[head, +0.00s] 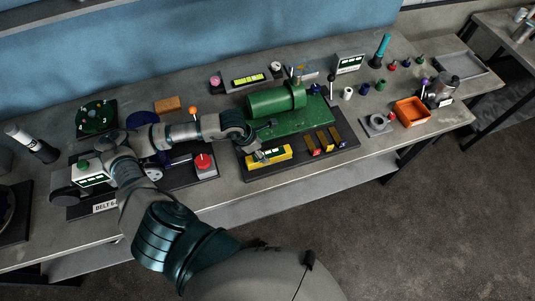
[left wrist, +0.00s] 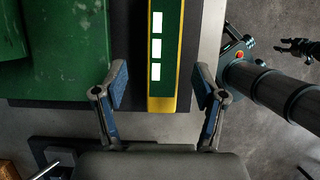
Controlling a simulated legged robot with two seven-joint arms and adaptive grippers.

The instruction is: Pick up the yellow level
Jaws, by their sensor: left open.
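The yellow level (head: 268,156) is a bar with a dark green face and white windows. It lies at the front left of the dark base with the green machine, and runs lengthwise between my fingers in the left wrist view (left wrist: 164,98). My left gripper (head: 264,141) is open and empty at the level. In the left wrist view (left wrist: 161,86) one finger is on each side of its near end, with gaps showing. A dark gripper, seemingly my right (left wrist: 298,47), shows small at the right edge; its jaw state is unclear.
The green cylinder machine (head: 276,100) stands just behind the level. A red button box (head: 205,166) is to its left, and yellow strips (head: 323,141) to its right. An orange tray (head: 411,111) is further right. The table's front edge is close.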

